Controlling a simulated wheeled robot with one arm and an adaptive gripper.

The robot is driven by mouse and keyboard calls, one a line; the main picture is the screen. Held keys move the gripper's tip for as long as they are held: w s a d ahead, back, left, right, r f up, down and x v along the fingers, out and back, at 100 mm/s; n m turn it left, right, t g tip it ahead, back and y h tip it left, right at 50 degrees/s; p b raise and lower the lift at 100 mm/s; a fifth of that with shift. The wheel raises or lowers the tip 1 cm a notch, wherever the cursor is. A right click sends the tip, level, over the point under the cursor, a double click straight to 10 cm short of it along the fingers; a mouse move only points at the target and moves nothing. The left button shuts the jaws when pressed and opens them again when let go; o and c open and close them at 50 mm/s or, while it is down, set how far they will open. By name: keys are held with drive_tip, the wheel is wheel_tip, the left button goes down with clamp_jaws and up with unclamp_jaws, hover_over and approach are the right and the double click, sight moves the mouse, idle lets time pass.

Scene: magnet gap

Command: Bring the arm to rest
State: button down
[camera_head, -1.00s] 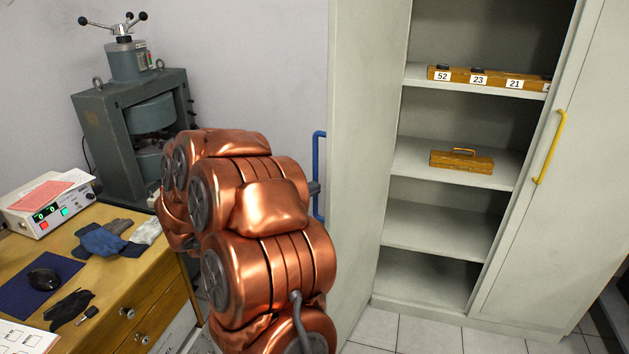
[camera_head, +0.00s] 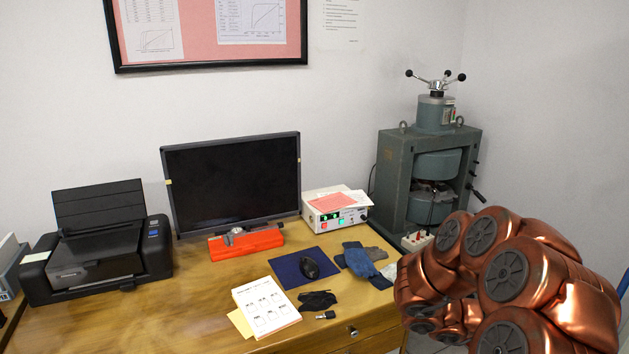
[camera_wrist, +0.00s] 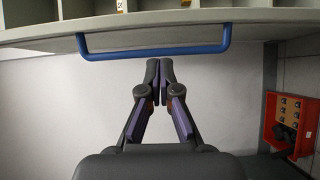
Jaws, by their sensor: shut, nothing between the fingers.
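My gripper (camera_wrist: 160,72) shows in the wrist view with its two dark fingertips together and nothing between them. Its tips lie just below a blue bar handle (camera_wrist: 155,42) in the picture; I cannot tell whether they touch it. In the head view my copper-coloured arm is folded at the lower right, and the gripper does not show there.
A wooden desk (camera_head: 190,285) holds a printer (camera_head: 98,250), a monitor (camera_head: 235,180), an orange case (camera_head: 246,243) and gloves (camera_head: 362,262). A grey magnet (camera_head: 430,165) stands behind my arm. A red box (camera_wrist: 290,122) hangs at the right in the wrist view.

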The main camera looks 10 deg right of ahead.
drive_tip(key=w+a+r+t+y+p, duration=0.15)
drive_tip(key=w+a+t, duration=0.25)
drive_tip(key=w+t, duration=0.5)
drive_tip(key=w+a+r+t+y, duration=0.1)
drive_tip(key=w+a+t+y, duration=0.3)
drive_tip(key=w, duration=0.9)
drive_tip(key=w+a+r+n+t+y+p, duration=0.1)
drive_tip(key=w+a+r+n+t+y, duration=0.2)
drive_tip(key=a, duration=0.8)
drive_tip(key=w+a+r+n+t+y, duration=0.1)
drive_tip(key=w+a+t+y, duration=0.3)
drive_tip(key=a, duration=0.7)
drive_tip(key=s+a+f+n+g+y+p, duration=0.25)
drive_tip(key=s+a+g+y, duration=0.4)
drive_tip(key=s+a, duration=0.8)
drive_tip(key=s+d+g+h, duration=0.1)
drive_tip(key=s+d+g, duration=0.2)
drive_tip(key=s, duration=0.9)
drive_tip(key=s+d+f+m+g+h, duration=0.1)
drive_tip(key=s+d+g, duration=0.2)
drive_tip(key=s, duration=1)
drive_tip(key=shift+d+f+g+h+p, duration=0.3)
drive_tip(key=shift+d+g+h, duration=0.1)
drive_tip(key=shift+g, duration=0.45)
